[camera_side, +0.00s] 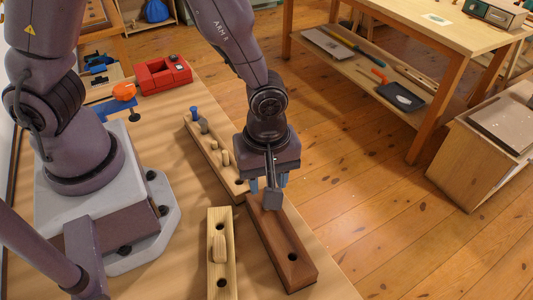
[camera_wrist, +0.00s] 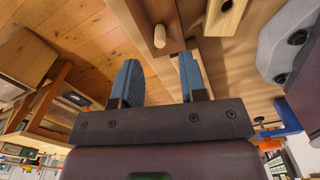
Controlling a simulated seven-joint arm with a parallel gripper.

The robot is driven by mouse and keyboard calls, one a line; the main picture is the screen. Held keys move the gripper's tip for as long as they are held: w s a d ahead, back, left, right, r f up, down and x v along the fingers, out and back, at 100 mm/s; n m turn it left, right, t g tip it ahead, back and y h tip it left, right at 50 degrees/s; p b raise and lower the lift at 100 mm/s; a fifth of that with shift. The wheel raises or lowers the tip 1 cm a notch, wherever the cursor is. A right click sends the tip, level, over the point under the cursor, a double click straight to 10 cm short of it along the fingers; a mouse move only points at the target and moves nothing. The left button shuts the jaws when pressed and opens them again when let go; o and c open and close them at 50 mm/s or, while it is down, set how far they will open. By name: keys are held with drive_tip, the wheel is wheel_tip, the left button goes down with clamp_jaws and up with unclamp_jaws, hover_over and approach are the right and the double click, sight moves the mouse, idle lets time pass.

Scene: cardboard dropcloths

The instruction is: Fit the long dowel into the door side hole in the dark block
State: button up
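The dark block (camera_side: 280,252) lies near the front right edge of the bench. Its near hole is empty; its far end is hidden behind my gripper (camera_side: 268,186) in the side view. In the wrist view the dark block (camera_wrist: 165,13) shows a pale dowel (camera_wrist: 159,36) standing in the hole at its far end. I cannot tell how deep it sits. My gripper (camera_wrist: 158,62) is open, its blue fingers apart, with the dowel's top seen between and beyond the tips. Neither finger appears to touch it.
A red box (camera_side: 162,75) and orange-handled tool (camera_side: 124,91) stand farther back. Open floor lies right.

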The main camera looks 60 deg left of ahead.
drive_tip(key=a+r+m+t+h, duration=0.1)
drive_tip(key=a+r+m, duration=0.2)
drive_tip(key=r, duration=0.5)
drive_tip(key=a+r+m+t, duration=0.1)
drive_tip(key=a+r+m, duration=0.2)
drive_tip(key=r, duration=0.5)
drive_tip(key=s+a+r+m+t+y, duration=0.1)
drive_tip(key=s+a+r+m+t, duration=0.2)
drive_tip(key=s+a+r+m, duration=0.3)
wheel_tip(320, 180, up, 2)
drive_tip(key=a+m, duration=0.2)
drive_tip(key=m, duration=0.1)
drive_tip(key=shift+s+t, duration=0.3)
drive_tip(key=shift+s, duration=0.1)
